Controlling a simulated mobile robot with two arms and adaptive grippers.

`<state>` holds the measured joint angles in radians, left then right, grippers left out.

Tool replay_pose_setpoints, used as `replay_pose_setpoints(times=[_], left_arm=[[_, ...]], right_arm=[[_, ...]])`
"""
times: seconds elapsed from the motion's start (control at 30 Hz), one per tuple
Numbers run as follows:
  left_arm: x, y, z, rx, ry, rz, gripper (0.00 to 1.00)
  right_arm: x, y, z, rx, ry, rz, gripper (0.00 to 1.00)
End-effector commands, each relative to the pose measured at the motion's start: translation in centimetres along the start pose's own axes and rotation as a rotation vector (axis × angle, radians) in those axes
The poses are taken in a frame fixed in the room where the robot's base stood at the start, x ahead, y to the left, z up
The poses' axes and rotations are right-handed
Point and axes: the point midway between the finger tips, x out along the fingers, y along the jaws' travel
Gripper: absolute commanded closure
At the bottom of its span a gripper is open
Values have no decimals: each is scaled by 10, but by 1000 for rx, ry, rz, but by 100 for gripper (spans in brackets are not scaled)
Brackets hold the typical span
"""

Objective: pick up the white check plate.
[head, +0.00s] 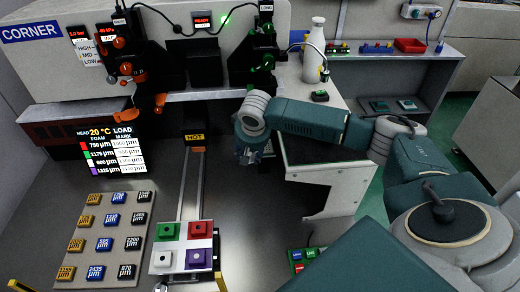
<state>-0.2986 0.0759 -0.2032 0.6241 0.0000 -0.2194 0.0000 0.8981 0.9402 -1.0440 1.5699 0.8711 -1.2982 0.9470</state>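A white square plate (161,261) with a dark centre sits at the front left of a two-by-two set of coloured plates in the lower middle of the head view. A green plate (166,231) is behind it, a red plate (200,230) is diagonally behind, and a purple plate (199,258) is to its right. My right arm comes in from the right. Its gripper end (252,153) is over the bench, well behind and right of the white plate and apart from it. Its fingers are too small and dark to read. My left gripper is not in view.
A board (104,238) with several labelled blocks lies left of the plates. A rail with a HOT sign (195,138) runs behind them. A machine stands at the back. A side bench (342,172) with a white bottle (314,55) is at right. Bare metal lies right of the plates.

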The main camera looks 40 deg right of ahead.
Motion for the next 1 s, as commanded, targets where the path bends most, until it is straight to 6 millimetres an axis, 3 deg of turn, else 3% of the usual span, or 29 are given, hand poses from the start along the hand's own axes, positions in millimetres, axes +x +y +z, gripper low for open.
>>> replay_pose_setpoints(times=[0.07,0.2,0.27,0.73,1.0], left_arm=[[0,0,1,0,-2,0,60],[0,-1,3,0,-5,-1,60],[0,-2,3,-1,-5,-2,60],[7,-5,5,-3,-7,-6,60],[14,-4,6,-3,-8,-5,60]], right_arm=[[0,0,0,0,0,0,63],[0,0,0,0,0,0,91],[0,0,0,0,0,0,100],[-8,-1,1,-1,2,-2,100],[-48,-1,-17,0,4,-3,100]])
